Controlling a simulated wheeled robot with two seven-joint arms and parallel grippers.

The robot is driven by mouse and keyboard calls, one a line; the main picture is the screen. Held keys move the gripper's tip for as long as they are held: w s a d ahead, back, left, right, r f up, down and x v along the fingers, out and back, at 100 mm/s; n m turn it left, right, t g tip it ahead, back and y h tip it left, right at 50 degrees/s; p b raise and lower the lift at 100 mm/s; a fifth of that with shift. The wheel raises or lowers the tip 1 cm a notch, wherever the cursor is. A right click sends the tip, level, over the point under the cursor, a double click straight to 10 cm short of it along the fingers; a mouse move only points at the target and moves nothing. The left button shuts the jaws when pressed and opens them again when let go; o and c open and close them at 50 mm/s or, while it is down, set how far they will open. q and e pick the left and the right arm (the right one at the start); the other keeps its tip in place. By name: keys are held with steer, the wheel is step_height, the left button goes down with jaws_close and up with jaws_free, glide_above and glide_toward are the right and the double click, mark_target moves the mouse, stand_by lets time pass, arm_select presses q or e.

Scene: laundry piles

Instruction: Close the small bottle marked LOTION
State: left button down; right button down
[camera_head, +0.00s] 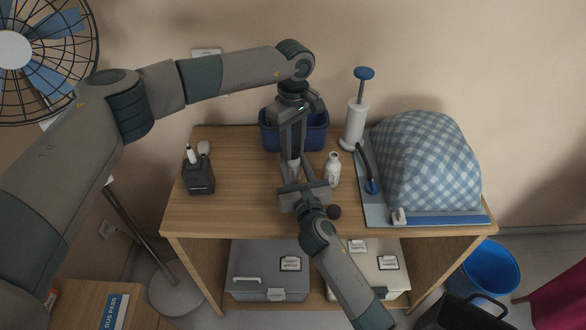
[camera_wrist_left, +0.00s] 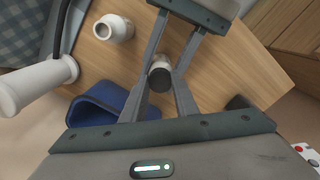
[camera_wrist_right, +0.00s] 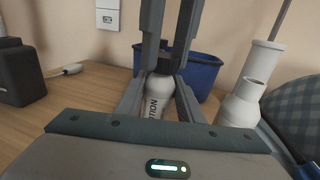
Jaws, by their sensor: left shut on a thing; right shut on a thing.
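The small white LOTION bottle (camera_wrist_right: 157,100) stands upright between the fingers of my right gripper (camera_head: 303,187), with part of its lettering showing in the right wrist view. My right gripper is shut on its body. My left gripper (camera_head: 293,158) reaches down from above and is shut on a dark cap (camera_wrist_left: 160,79), directly over the bottle's top. The cap also shows in the right wrist view (camera_wrist_right: 166,60), in line with the neck. I cannot tell whether it is seated. The fingers hide much of the joint.
A second white bottle (camera_head: 333,171), open-topped, stands close by on the right. A blue bin (camera_head: 318,138) is behind, a white pump with a blue knob (camera_head: 355,122) at back right. Checked cloth (camera_head: 428,160) fills the right. A dark holder (camera_head: 199,178) is at left; wood between is clear.

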arm_select(q)
steer(key=c, duration=1.3)
jaws_free()
steer(key=shift+r, duration=0.1)
step_height(320, 180, up, 12)
arm_select(e)
steer(key=c, duration=1.1)
jaws_free()
steer(key=shift+s, duration=0.1)
arm_select(q)
steer(key=shift+f+b, duration=0.8)
steer(key=shift+f, duration=0.15)
arm_select(e)
steer(key=v, duration=1.7)
steer(key=shift+d, duration=0.15)
